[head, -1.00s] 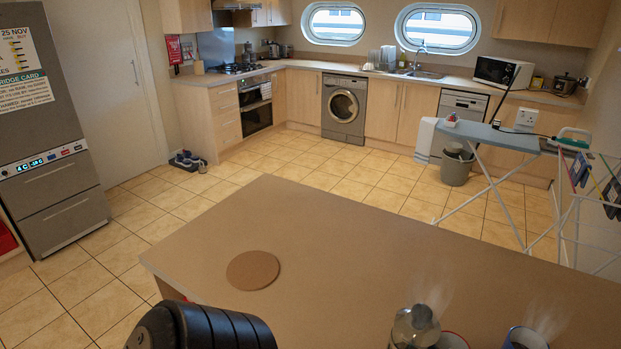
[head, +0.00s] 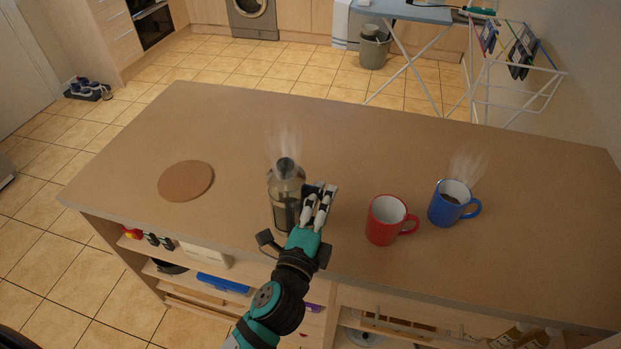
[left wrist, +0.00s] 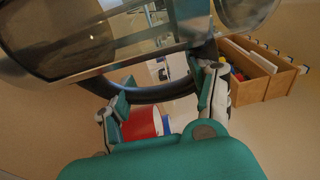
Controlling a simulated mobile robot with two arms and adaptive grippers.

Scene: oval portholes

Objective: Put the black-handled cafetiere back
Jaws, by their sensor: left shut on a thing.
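The cafetiere (head: 285,187) has a dark glass body and a dark top with steam above it. It is upright over the island worktop, left of the red mug. I cannot tell whether its base touches the worktop. My left gripper (head: 319,203) is at its right side, shut on its handle. In the left wrist view the black handle (left wrist: 152,95) passes between the fingers of the gripper (left wrist: 163,97), with the cafetiere body (left wrist: 88,48) close above. A round cork mat (head: 186,181) lies bare on the worktop to the left. My right gripper is out of view.
A red mug (head: 388,220) stands just right of my left gripper, and a steaming blue mug (head: 452,203) further right. The worktop (head: 250,125) is clear between cafetiere and mat and behind them. Open shelves (head: 200,275) lie under its front edge.

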